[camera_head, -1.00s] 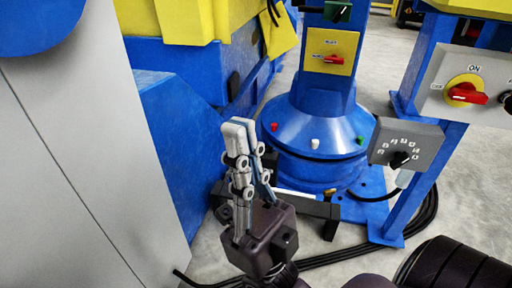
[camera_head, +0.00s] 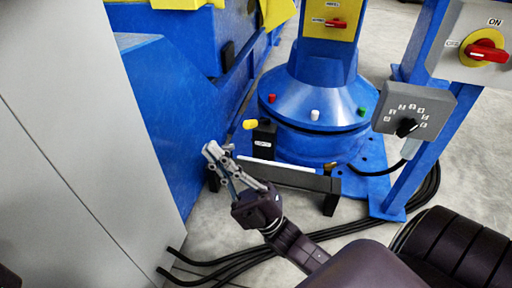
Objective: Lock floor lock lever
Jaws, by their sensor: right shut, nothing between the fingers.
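What looks like the floor lock lever, a grey rod with a yellow knob (camera_head: 250,124), stands at the left of a small black box with a white label (camera_head: 264,141), in front of the blue conical base. The label is too small to read. My right gripper (camera_head: 211,150) is shut and empty, to the left of and below the yellow knob in the picture, pointing up and left. It appears apart from the lever. My left gripper is out of view.
A low black bar (camera_head: 300,178) with feet crosses in front of the blue base (camera_head: 315,115). A grey cabinet (camera_head: 80,130) fills the left. Black cables (camera_head: 230,258) lie on the floor. A grey dial box (camera_head: 412,112) sits on the blue post at right.

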